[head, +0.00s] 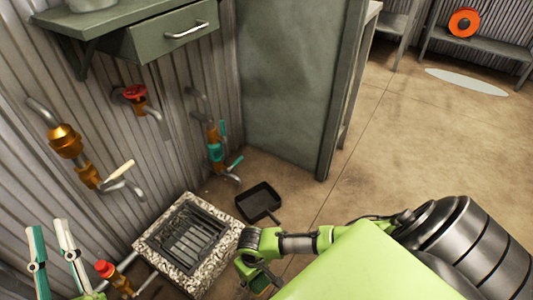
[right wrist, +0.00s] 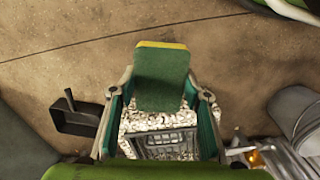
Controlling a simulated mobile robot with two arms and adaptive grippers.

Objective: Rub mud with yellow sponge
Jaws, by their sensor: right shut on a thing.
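My right gripper (head: 262,278) is low in the head view, right of the drain. In the right wrist view its two fingers (right wrist: 160,98) are shut on the yellow sponge (right wrist: 162,80), which shows a broad green face and a yellow strip along its far edge. The sponge is mostly hidden in the head view. A stone-framed drain (head: 147,248) with a dark metal grate (head: 188,240) lies on the floor; it shows beyond the sponge in the wrist view. I cannot make out a distinct mud patch. My left gripper (head: 54,258) is open and empty at lower left.
A black pan (head: 258,202) lies on the floor beside the drain. Pipes with a red valve (head: 134,92) and a brass fitting (head: 65,140) run along the corrugated wall. A green drawer (head: 172,32) juts out above. Open floor (head: 420,140) lies at right.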

